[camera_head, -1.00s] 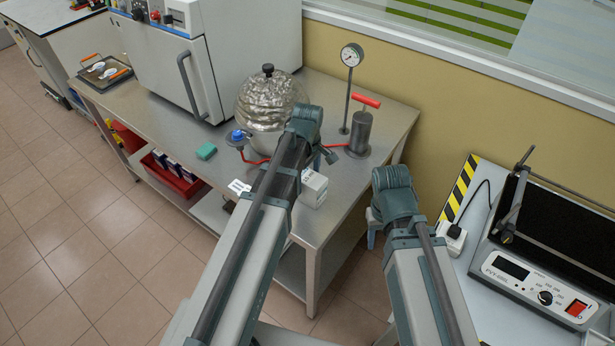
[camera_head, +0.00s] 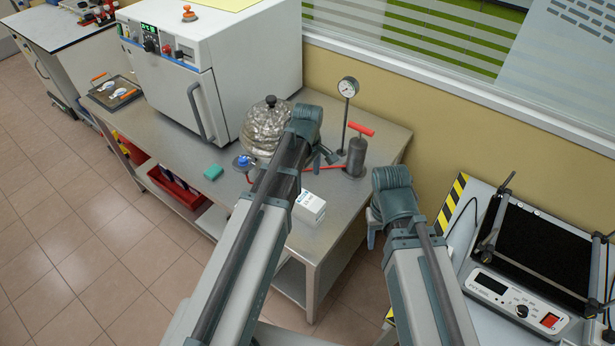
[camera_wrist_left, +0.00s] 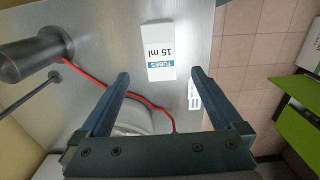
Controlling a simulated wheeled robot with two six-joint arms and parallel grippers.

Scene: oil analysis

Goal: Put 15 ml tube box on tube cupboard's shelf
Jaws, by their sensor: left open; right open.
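The 15 ml tube box (camera_head: 310,207) is a small white box standing on the steel table, close to the right of my left forearm. In the left wrist view its "15 ml TUBES" label (camera_wrist_left: 161,52) shows between and just beyond the fingertips. My left gripper (camera_wrist_left: 160,77) is open and empty, with its fingers apart and pointing towards the box; in the head view it is partly hidden by the wrist. My right gripper (camera_head: 373,232) is open beside the table's right end, mostly hidden by its wrist. I cannot make out a tube cupboard.
A control-panel device (camera_head: 510,290) stands at right. The floor at left is clear.

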